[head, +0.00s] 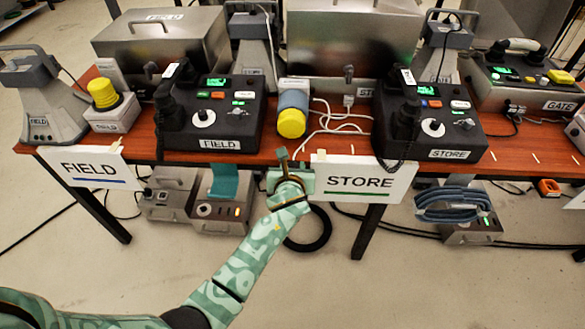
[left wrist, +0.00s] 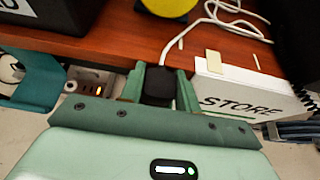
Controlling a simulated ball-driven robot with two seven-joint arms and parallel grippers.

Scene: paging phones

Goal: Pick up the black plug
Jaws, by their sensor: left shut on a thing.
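The black plug (left wrist: 158,86) sits between the two green fingers of my left gripper (left wrist: 160,74) in the left wrist view, at the front edge of the table. A white cable (left wrist: 183,34) runs over the tabletop toward it. In the head view my left gripper (head: 290,163) is at the table's front edge, just left of the STORE sign (head: 362,184). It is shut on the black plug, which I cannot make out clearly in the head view. My right gripper is not in view.
The brown table (head: 270,150) carries a FIELD phone console (head: 213,115), a STORE console (head: 428,125) and a yellow-capped cylinder (head: 292,120) between them. White cable lies loose behind. Below stand metal boxes (head: 170,200) and a coiled blue cable (head: 452,205).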

